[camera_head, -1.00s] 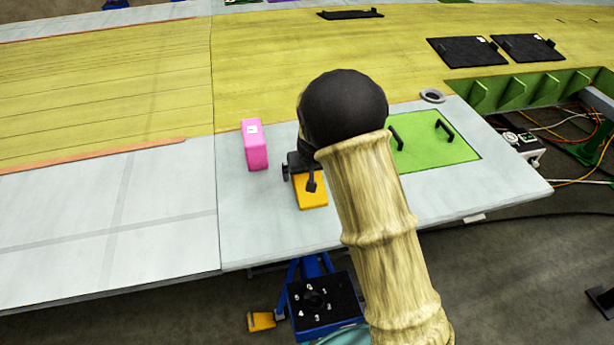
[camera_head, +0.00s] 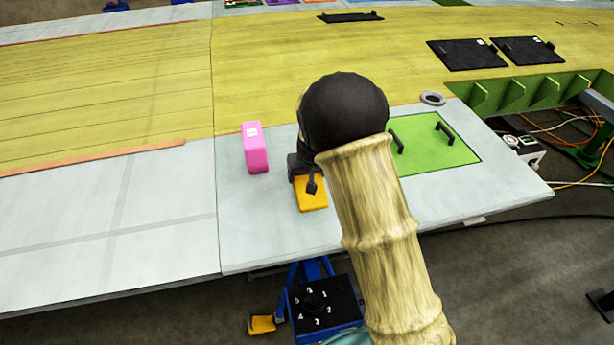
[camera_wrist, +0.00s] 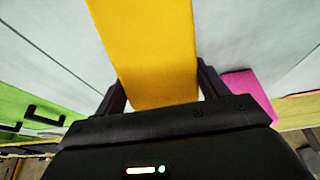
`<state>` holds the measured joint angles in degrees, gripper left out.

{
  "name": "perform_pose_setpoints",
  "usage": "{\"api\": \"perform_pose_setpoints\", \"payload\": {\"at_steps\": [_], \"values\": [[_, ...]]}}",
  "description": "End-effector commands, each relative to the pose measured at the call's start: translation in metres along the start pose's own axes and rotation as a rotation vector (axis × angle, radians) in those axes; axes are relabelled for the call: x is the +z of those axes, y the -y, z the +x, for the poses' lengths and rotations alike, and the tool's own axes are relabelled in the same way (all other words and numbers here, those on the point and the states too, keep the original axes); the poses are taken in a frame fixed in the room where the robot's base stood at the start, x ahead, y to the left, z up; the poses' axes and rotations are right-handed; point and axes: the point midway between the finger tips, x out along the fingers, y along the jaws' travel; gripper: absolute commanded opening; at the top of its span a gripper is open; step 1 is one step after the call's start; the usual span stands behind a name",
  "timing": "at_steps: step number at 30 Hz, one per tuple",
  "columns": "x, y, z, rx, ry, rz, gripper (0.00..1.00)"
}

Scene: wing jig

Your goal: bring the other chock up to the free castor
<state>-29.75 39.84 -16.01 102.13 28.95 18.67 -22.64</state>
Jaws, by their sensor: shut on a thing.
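My gripper (camera_wrist: 160,88) is shut on an orange-yellow chock (camera_wrist: 155,45), with one dark finger along each side of it. In the head view the chock (camera_head: 312,193) shows below my wrist, over the pale wing panel near its front edge. I cannot tell how much gap lies under it. Another orange-yellow piece, seemingly the other chock (camera_head: 262,324), is on the floor at a foot of the blue stand (camera_head: 325,313). My arm hides part of the stand, and I cannot make out a free castor.
A pink block (camera_head: 256,148) stands on the pale panel (camera_head: 270,230), left of my gripper. A green plate (camera_head: 440,150) with black handles lies to the right. A grey ring (camera_head: 432,98) and dark plates (camera_head: 467,54) are farther back. Cables (camera_head: 570,130) lie at right.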

Motion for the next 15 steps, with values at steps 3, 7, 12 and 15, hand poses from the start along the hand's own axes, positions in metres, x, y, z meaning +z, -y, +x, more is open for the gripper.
{"api": "perform_pose_setpoints", "payload": {"at_steps": [3,7,12,15], "values": [[-0.007,0.001,-0.012,-0.001,-0.010,0.000,0.15],[-0.016,0.001,-0.031,-0.002,-0.013,-0.001,0.15],[-0.027,0.001,-0.060,-0.002,-0.013,-0.001,0.15],[-0.033,0.000,-0.075,-0.002,-0.011,0.000,0.15]]}}
